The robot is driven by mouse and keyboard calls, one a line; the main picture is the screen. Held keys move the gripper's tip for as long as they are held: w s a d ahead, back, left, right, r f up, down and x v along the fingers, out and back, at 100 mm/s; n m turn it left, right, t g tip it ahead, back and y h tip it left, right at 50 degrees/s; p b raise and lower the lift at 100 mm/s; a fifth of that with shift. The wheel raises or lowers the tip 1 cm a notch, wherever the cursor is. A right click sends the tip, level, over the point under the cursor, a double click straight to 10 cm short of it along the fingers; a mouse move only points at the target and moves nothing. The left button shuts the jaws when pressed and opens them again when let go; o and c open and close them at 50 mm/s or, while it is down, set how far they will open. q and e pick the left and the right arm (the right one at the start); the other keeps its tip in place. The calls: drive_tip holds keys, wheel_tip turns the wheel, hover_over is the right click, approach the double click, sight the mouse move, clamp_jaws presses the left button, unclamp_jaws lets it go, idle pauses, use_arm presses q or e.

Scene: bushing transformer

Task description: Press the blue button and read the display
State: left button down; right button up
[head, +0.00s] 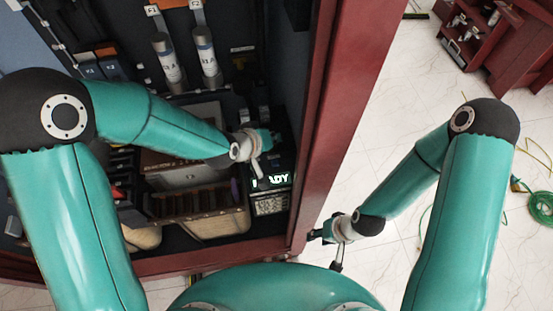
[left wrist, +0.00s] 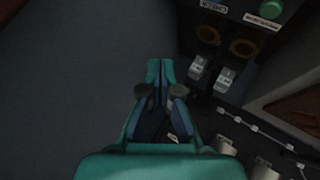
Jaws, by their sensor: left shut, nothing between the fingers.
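The display box (head: 281,181) is in the lower right of the open cabinet in the head view. Its lit screen shows "ADY", with the first letters partly hidden by my left wrist parts. A grey LCD (head: 270,205) sits just below, its digits too small to read. My left gripper (head: 272,137) is shut and empty, just above the box; it also shows in the left wrist view (left wrist: 160,68), pointing along a dark wall and apart from the switches. I cannot make out the blue button in either view. My right gripper (head: 318,236) hangs outside the cabinet, its fingers unclear.
The cabinet's red frame (head: 335,110) stands between my two grippers. Two grey fuses (head: 206,60) are at the back, and a brown bin (head: 200,205) lies left of the display. In the left wrist view, a green button (left wrist: 269,10) and switches (left wrist: 227,77) are at right.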

sight(274, 163)
use_arm(q)
wheel_tip(274, 163, down, 8)
drive_tip(key=b, duration=0.5)
drive_tip(key=shift+f+b, duration=0.45)
drive_tip(key=shift+b, duration=0.25)
idle(0.8)
drive_tip(key=shift+s+f+b, duration=0.1)
drive_tip(key=shift+f+b, duration=0.25)
drive_tip(key=shift+b, duration=0.3)
drive_tip(key=shift+f+b, duration=0.45)
drive_tip(key=shift+b, duration=0.15)
idle(0.5)
drive_tip(key=shift+r, duration=0.1)
idle(0.4)
drive_tip(key=shift+r+p, duration=0.4)
drive_tip(key=shift+r, duration=0.4)
